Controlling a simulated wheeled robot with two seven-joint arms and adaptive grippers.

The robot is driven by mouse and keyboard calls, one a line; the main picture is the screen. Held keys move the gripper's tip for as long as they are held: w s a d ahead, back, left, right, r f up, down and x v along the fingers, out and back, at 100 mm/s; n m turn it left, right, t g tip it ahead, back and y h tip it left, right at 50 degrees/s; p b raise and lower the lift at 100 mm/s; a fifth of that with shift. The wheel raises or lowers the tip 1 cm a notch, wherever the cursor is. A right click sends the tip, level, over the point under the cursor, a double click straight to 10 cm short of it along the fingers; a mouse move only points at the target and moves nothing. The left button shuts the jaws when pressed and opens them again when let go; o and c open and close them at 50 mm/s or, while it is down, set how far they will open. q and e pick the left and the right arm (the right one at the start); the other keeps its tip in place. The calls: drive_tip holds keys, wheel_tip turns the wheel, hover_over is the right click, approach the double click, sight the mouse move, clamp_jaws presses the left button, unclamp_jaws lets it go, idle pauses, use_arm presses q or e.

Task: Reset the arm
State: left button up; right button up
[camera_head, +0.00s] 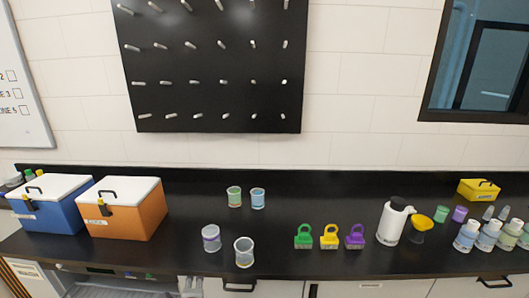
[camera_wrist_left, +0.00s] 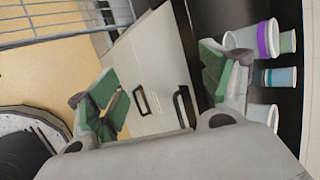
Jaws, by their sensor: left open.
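My left gripper (camera_wrist_left: 158,88) is open and empty in the left wrist view, its green-padded fingers spread wide. White cabinet fronts with dark handles (camera_wrist_left: 182,106) lie beyond and between the fingers. In the head view, a pale piece at the bottom edge, in front of the counter, looks like part of my left gripper, but it is mostly cut off. My right gripper shows in neither view.
The black counter (camera_head: 130,256) holds a blue box (camera_head: 48,206), an orange box (camera_head: 124,212), several cups (camera_head: 211,239), green (camera_head: 304,237), yellow (camera_head: 329,238) and purple (camera_head: 355,238) handled blocks, a white dispenser (camera_head: 391,223) and several bottles (camera_head: 487,237). A peg board (camera_head: 210,65) hangs behind.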

use_arm(q)
drive_tip(key=s+f+n+g+h, duration=0.2)
drive_tip(key=s+n+g+h, duration=0.25)
drive_tip(key=s+n, duration=1.2)
drive_tip(key=s+f+m+g, duration=0.1)
drive_tip(key=s+f, duration=0.1)
drive_tip(key=f, duration=1.4)
drive_tip(key=s+f+m+g, duration=0.1)
drive_tip(key=s+f, duration=0.1)
drive_tip(key=f, duration=1.4)
drive_tip(key=s+a+f, duration=0.2)
drive_tip(key=s+f, duration=0.8)
drive_tip(key=s, duration=0.1)
drive_tip(key=s+a+f, duration=0.2)
drive_tip(key=s+f, duration=0.8)
drive_tip(key=s, duration=0.1)
drive_tip(key=shift+s+f+g+y, duration=0.15)
drive_tip(key=shift+f+g+y, duration=0.1)
drive_tip(key=shift+g+y, duration=0.2)
drive_tip(key=shift+o, duration=0.3)
